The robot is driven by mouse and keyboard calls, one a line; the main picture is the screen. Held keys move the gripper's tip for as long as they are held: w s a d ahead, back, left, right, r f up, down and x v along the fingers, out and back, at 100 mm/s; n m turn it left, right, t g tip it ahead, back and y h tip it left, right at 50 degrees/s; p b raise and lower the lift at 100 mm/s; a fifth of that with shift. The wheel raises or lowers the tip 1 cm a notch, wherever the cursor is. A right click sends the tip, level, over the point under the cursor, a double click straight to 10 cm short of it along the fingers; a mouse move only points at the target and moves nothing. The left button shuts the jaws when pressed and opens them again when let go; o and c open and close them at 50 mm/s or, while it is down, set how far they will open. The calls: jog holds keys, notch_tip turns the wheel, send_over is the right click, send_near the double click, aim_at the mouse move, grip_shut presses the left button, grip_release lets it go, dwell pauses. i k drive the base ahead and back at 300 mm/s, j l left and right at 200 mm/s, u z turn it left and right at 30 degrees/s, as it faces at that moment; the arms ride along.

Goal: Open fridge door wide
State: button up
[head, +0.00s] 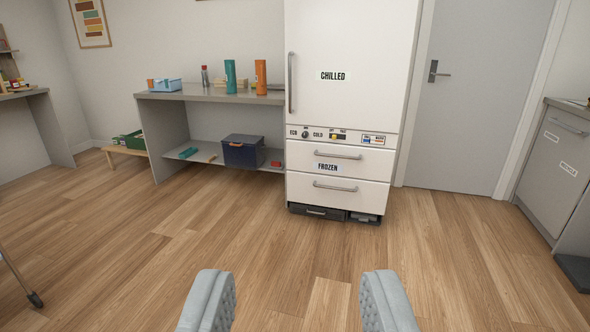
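The white fridge (345,110) stands against the back wall, right of centre. Its tall upper door, labelled CHILLED, is shut, and its top is cut off by the picture edge. A vertical grey handle (291,82) runs along the left edge of that door. Below are a control strip (340,136) and two shut drawers, the upper one labelled FROZEN (327,167). My gripper (290,300) is at the bottom of the view, its two grey padded fingers wide apart with only floor between them. It is well short of the fridge.
A grey counter (165,125) with bottles, a blue tray and a lower shelf adjoins the fridge's left side. A grey room door (475,100) is to its right. Cabinets (552,150) stand at the far right. The wooden floor (270,245) ahead is clear.

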aim_at(348, 61)
jog(key=i, duration=1.7)
jog(key=i+l+u, duration=0.1)
jog(key=i, duration=1.55)
